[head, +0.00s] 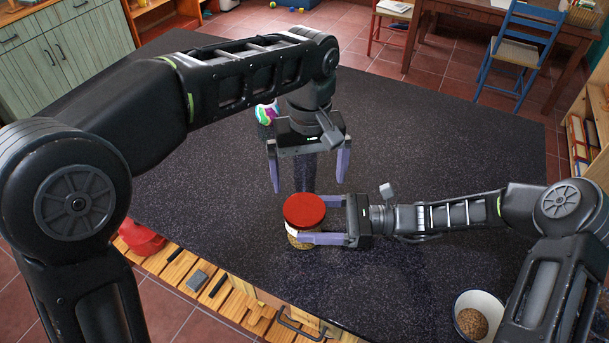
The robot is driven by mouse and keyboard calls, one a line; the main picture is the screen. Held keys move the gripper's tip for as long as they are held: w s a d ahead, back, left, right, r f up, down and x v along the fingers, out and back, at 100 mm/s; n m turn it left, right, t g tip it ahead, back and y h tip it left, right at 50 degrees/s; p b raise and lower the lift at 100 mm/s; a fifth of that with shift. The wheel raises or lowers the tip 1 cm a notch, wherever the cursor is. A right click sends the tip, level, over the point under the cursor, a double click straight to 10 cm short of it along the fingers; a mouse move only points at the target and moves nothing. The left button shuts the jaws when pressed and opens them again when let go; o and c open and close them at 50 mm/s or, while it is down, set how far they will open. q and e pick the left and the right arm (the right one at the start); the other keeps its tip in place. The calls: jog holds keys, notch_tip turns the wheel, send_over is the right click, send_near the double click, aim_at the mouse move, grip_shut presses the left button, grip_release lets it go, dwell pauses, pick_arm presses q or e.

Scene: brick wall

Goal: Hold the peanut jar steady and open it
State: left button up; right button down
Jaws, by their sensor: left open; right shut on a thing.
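The peanut jar (303,244) stands upright on the dark table near its front edge. Its red lid (305,210) sits on top. My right gripper (312,219) comes in from the right and is shut on the jar's body below the lid. My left gripper (308,189) is open and points down. It is above and behind the jar, with its two fingers spread wide and nothing between them. The fingers appear clear of the lid. The jar's right side is partly hidden by my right gripper.
The speckled dark table (420,130) is mostly bare. A colourful patterned object (266,112) stands behind my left gripper. A white bowl with brown contents (476,312) is at the front right. A wooden rack (178,268) and a red object (140,237) lie beyond the front edge.

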aim_at(305, 208)
pick_arm(q)
jog(key=m, duration=0.7)
jog(key=shift+a+m, duration=0.25)
jog(key=shift+m, duration=0.05)
jog(key=m, duration=0.7)
jog(key=shift+s+a+f, duration=0.1)
jog(key=shift+a, duration=0.05)
jog(key=m, duration=0.7)
jog(key=shift+m, duration=0.4)
jog(key=m, duration=0.4)
jog(key=shift+f, duration=0.1)
jog(key=m, duration=0.3)
jog(key=shift+m, duration=0.3)
jog(key=shift+f, duration=4)
jog(key=shift+c, duration=0.6)
